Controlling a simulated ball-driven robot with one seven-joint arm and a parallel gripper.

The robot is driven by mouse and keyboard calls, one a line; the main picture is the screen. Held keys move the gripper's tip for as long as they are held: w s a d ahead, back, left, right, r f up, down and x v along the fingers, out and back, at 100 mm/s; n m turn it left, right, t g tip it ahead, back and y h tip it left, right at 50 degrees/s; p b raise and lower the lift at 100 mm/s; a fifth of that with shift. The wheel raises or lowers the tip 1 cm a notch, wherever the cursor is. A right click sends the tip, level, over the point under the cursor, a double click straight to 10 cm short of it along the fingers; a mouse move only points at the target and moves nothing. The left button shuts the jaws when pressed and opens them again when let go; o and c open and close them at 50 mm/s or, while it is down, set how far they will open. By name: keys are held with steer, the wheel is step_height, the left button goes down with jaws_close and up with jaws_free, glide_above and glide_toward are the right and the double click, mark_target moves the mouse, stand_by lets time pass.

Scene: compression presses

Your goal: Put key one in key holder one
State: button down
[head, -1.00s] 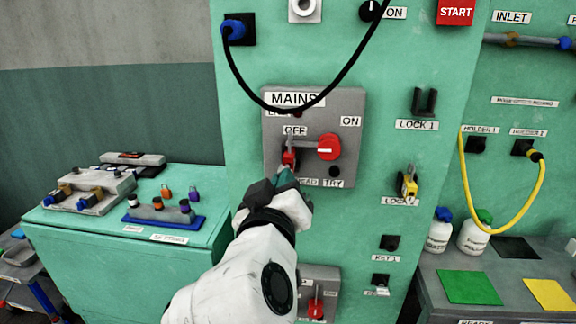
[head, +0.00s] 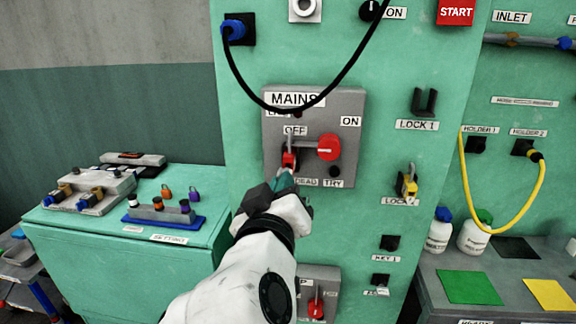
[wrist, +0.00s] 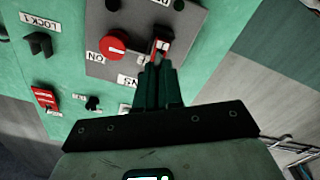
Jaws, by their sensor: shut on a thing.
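My gripper (head: 285,181) is at the lower left of the grey MAINS box, just below a red padlock (head: 289,159) at the OFF side. In the wrist view its dark green fingers (wrist: 159,68) are close together, their tips beside the red padlock (wrist: 157,47). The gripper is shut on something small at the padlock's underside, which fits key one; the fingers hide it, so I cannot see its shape. Key holder one is the dark holder (head: 390,242) above the KEY 1 label, to the right and lower on the green panel. It looks empty.
The MAINS box (head: 350,100) has a red knob (head: 330,147). A black cable (head: 340,75) hangs across its top. LOCK 1 bracket (head: 424,102) and a yellow lock (head: 408,186) stick out on the right. Another grey box (head: 320,285) lies below. The panel before KEY 1 is clear.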

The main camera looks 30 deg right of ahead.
steer(key=v, duration=0.4)
stand_by(0.5)
stand_by(1.0)
